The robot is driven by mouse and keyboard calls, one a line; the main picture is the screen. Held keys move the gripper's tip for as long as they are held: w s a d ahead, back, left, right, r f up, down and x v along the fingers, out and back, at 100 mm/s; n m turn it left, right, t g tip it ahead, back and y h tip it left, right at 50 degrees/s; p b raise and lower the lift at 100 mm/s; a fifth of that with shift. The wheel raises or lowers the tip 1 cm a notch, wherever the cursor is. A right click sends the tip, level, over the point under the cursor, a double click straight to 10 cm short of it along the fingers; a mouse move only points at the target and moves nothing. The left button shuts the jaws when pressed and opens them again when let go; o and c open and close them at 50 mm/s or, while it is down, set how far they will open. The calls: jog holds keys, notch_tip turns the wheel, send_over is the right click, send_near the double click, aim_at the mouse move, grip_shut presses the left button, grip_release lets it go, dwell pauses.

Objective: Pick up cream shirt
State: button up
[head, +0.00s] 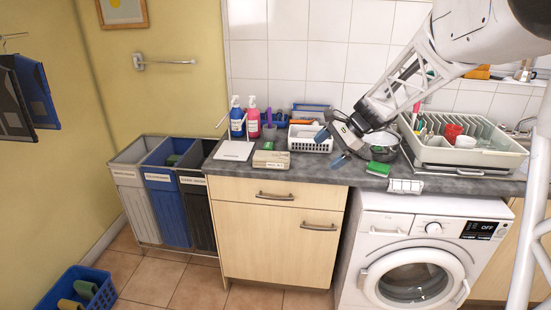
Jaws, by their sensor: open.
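I cannot make out a cream shirt in the head view. Folded cloths, one olive-tan (67,305) and one greenish (85,289), lie in a blue basket (100,302) at the lower left, and neither is clearly cream. My gripper (330,148) is open, with its blue fingertips apart and nothing seen between them. It hangs over the worktop, in front of the white basket and left of the metal bowl, far to the upper right of the blue basket. The basket's front is cut off by the frame edge.
Grey (130,195), blue (167,200) and black (198,215) bins stand left of the wooden cabinet (275,235). The washing machine (420,255) door is shut. The counter holds soap bottles (237,122), a white basket (305,140), metal bowl (379,141) and dish rack (460,155). Floor before the bins is clear.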

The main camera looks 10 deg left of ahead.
jog(key=w+a+f+m+y, duration=0.1)
jog(key=w+a+f+m, duration=0.1)
jog(key=w+f, duration=0.35)
jog(key=w+a+f+m+y, duration=0.2)
jog(key=w, duration=0.6)
jog(key=m+y, duration=0.2)
jog(key=m, duration=0.1)
send_near(286, 160)
jog(key=w+a+f, duration=0.2)
jog(key=w+f, duration=0.1)
jog(key=shift+a+f, duration=0.1)
jog(key=shift+a, duration=0.05)
jog(key=shift+x, duration=1.2)
jog(key=shift+a, duration=0.1)
jog(key=shift+x, duration=2.45)
jog(key=shift+a, duration=0.1)
jog(key=shift+c, duration=0.3)
